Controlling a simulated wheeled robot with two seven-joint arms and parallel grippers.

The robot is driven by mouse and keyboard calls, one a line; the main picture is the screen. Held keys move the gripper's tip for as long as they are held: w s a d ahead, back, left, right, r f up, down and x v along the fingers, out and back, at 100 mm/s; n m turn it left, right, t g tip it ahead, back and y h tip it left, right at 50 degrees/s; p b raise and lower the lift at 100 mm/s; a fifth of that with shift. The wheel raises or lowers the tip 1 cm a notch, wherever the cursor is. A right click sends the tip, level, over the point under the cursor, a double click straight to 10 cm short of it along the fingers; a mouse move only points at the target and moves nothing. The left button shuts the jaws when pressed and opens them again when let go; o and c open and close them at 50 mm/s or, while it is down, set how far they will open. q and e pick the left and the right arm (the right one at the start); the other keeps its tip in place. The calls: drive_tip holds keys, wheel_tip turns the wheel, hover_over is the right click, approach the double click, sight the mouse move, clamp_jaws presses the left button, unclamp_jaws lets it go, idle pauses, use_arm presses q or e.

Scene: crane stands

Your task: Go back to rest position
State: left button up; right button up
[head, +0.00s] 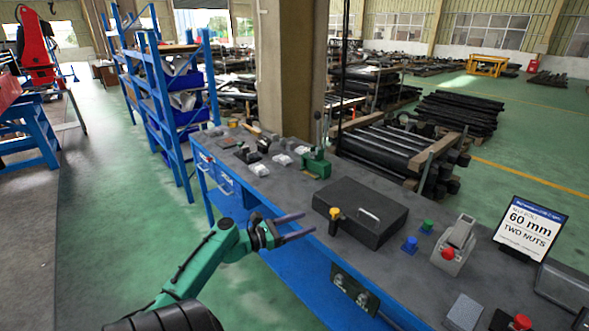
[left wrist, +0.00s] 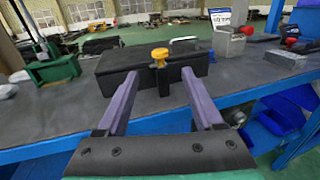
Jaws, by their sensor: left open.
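My left gripper (head: 297,227) is open and empty in the head view, in front of the blue workbench's front edge. In the left wrist view its two purple fingers (left wrist: 160,98) are spread apart and point towards a dark box (left wrist: 112,62) on the bench. The dark box also shows in the head view (head: 368,204). A yellow-topped knob (head: 335,213) stands at the box's front side; in the left wrist view this knob (left wrist: 160,56) appears between the fingers but beyond them. My right gripper is in neither view.
The grey-topped bench (head: 300,205) carries a green press (head: 316,165), blue knob (head: 410,244), green knob (head: 427,226), grey device with a red button (head: 455,243), and a "60 mm TWO NUTS" sign (head: 530,228). A blue shelf rack (head: 172,110) stands behind left. Green floor (head: 100,215) is clear at left.

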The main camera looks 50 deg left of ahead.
use_arm(q)
drive_tip(key=v, duration=0.2)
drive_tip(key=shift+s, duration=0.35)
drive_tip(key=shift+a, duration=0.1)
drive_tip(key=s+d+f+m+g+y, duration=0.1)
drive_tip(key=s+f+m+g, duration=0.3)
drive_tip(key=f, duration=0.7)
drive_tip(key=s+d+f+m+g+y, duration=0.1)
drive_tip(key=s+d+f+m+g, duration=0.1)
drive_tip(key=s+f, duration=0.65)
drive_tip(key=s+d+f+m+g+y, duration=0.1)
drive_tip(key=s+f+m+g, duration=0.2)
drive_tip(key=f, duration=1.1)
drive_tip(key=s+d+f+m+g, duration=0.3)
drive_tip(key=s+d+f+m, duration=0.4)
drive_tip(key=m, duration=0.6)
drive_tip(key=s+d+f+m+g+y, duration=0.1)
drive_tip(key=s+d+f+m+g, duration=0.3)
drive_tip(key=m, duration=0.9)
drive_tip(key=s+d+f, duration=0.3)
drive_tip(key=s+d, duration=0.2)
drive_tip(key=d, duration=0.1)
drive_tip(key=shift+d+m, duration=0.25)
drive_tip(key=shift+m, duration=0.15)
drive_tip(key=shift+s+f, duration=0.1)
drive_tip(key=shift+s, duration=0.05)
